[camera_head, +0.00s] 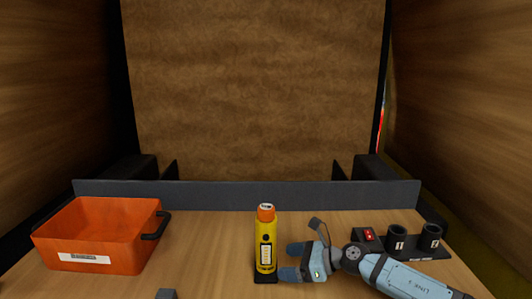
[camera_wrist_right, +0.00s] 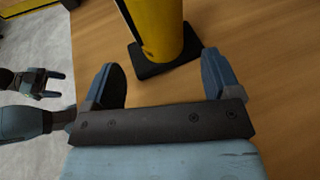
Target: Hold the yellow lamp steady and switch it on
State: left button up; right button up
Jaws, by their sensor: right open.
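The yellow lamp (camera_head: 266,243) stands upright on a small black base on the wooden table, with an orange cap on top and a pale label on its front. In the right wrist view its lower body (camera_wrist_right: 160,28) shows ahead of the gap between my fingers. My right gripper (camera_head: 288,261) is open just right of the lamp, its fingers pointing at it; in the wrist view the gripper (camera_wrist_right: 160,70) holds nothing. My left gripper (camera_wrist_right: 58,85) shows at the left of the wrist view, its small fingers apart and empty, away from the lamp.
An orange bin (camera_head: 100,228) with a black handle and a label stands at the left. A black holder with two round cups (camera_head: 397,240) and a red switch (camera_head: 369,234) sits at the right, behind my right arm. A low grey ledge (camera_head: 240,196) bounds the table's back.

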aim_at(276, 263)
jog(key=b+x, duration=0.1)
jog(key=x, duration=0.3)
jog(key=shift+f, duration=0.15)
jog(key=shift+w+a+f, duration=0.1)
jog(key=shift+w+a, duration=0.05)
jog(key=shift+a, duration=0.35)
pick_arm(q)
jog(key=shift+w+d+f+b, duration=0.2)
jog(key=shift+w+f+b, duration=0.1)
jog(key=shift+w+f, duration=0.05)
pick_arm(e)
jog(key=shift+a+f, duration=0.15)
jog(key=shift+a, duration=0.1)
